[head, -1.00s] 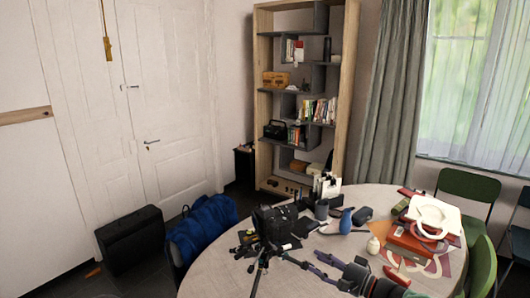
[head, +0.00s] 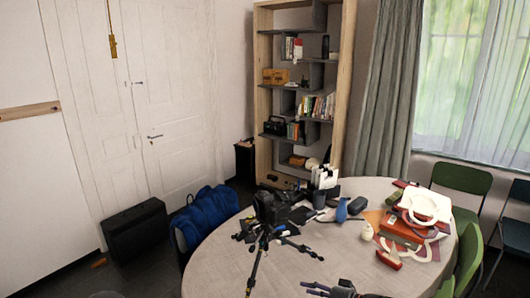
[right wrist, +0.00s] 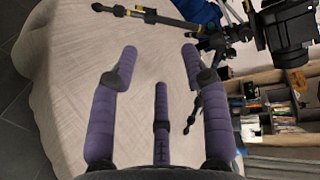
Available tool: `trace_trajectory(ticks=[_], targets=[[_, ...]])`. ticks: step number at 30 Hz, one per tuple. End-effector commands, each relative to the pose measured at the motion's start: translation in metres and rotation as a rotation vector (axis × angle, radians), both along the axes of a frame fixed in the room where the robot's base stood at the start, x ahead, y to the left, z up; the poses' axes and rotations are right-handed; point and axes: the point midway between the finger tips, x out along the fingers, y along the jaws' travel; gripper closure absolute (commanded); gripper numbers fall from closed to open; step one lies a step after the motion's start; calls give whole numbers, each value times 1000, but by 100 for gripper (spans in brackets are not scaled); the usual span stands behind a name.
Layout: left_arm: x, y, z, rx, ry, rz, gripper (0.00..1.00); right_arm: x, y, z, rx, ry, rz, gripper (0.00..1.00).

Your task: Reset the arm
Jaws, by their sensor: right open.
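A black camera (head: 272,208) sits on a small dark tripod (head: 257,262) standing on the round table (head: 310,248). In the right wrist view the camera (right wrist: 287,34) is at the top right, and the tripod legs (right wrist: 165,17) spread across the top. My right gripper (head: 325,289) shows only partly at the bottom edge of the head view, right of the tripod. In the right wrist view its purple-padded fingers (right wrist: 159,54) are spread open and empty over bare tabletop, apart from the legs. My left gripper is not in view.
Red and white items (head: 405,228) crowd the table's right side, with a blue item (head: 342,210) and a small pale vase (head: 367,231) nearby. Green chairs (head: 466,258) stand at right. The near tabletop is mostly clear.

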Motion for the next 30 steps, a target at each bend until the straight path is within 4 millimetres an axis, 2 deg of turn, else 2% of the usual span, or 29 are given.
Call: trace_trajectory(ticks=[5,8,12,15,18,21,24,30], targets=[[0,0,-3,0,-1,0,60,-36,15,-74,-121,179,55,53],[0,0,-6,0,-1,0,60,-71,22,-128,-231,302,99,53],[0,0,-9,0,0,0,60,-130,23,-199,-414,449,170,53],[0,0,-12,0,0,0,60,-177,19,-245,-563,518,229,53],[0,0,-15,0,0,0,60,-222,15,-282,-708,538,292,53],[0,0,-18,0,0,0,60,-258,14,-307,-818,506,348,53],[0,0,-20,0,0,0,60,-284,19,-320,-877,447,391,53],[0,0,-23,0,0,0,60,-310,36,-326,-896,343,434,53]])
